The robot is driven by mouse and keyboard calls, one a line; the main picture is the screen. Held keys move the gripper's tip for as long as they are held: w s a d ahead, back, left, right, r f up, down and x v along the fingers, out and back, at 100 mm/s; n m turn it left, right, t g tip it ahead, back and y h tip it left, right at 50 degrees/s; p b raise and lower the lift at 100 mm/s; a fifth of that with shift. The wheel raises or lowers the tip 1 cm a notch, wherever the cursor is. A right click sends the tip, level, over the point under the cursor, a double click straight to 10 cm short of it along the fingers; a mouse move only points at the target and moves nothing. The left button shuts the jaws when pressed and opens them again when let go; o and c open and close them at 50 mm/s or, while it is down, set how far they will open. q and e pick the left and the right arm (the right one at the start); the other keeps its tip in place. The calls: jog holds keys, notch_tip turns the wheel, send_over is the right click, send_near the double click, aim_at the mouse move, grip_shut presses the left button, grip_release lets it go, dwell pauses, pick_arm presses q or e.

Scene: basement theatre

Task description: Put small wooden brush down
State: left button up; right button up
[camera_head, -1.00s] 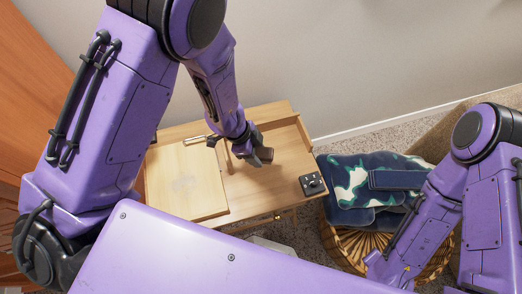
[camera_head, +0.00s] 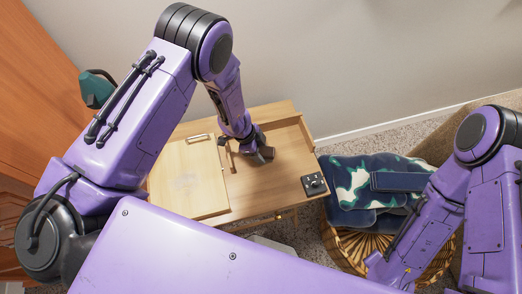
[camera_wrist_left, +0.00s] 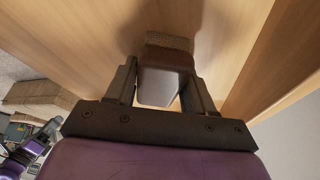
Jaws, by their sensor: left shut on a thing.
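My left gripper (camera_head: 258,153) is over the right part of the light wooden table (camera_head: 272,183), close to the raised back corner. In the left wrist view its two fingers (camera_wrist_left: 172,92) are shut on the small wooden brush (camera_wrist_left: 160,84). The brush has a dark brown, glossy body, with a tan bristle end pointing away from the gripper toward the wood surface. I cannot tell whether the bristles touch the wood. In the head view the gripper mostly hides the brush. My right arm is at the right; its gripper is out of view.
A wooden board with a metal clip (camera_head: 187,185) covers the table's left part. A small black box with a knob (camera_head: 313,184) sits at its right front corner. A wicker basket (camera_head: 350,245) with folded blue-green cloth (camera_head: 350,185) stands to the right. A wall rises behind.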

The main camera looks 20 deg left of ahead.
pick_arm(q)
jog(key=shift+s+f, duration=0.4)
jog(key=o, duration=0.9)
jog(key=shift+f, duration=0.15)
jog(key=shift+o, duration=0.2)
jog(key=shift+s+d, duration=0.1)
jog(key=shift+r, duration=0.3)
jog(key=w+v, duration=0.1)
jog(key=v, duration=1.1)
jog(key=shift+r+p, duration=0.35)
jog(key=shift+p, duration=0.1)
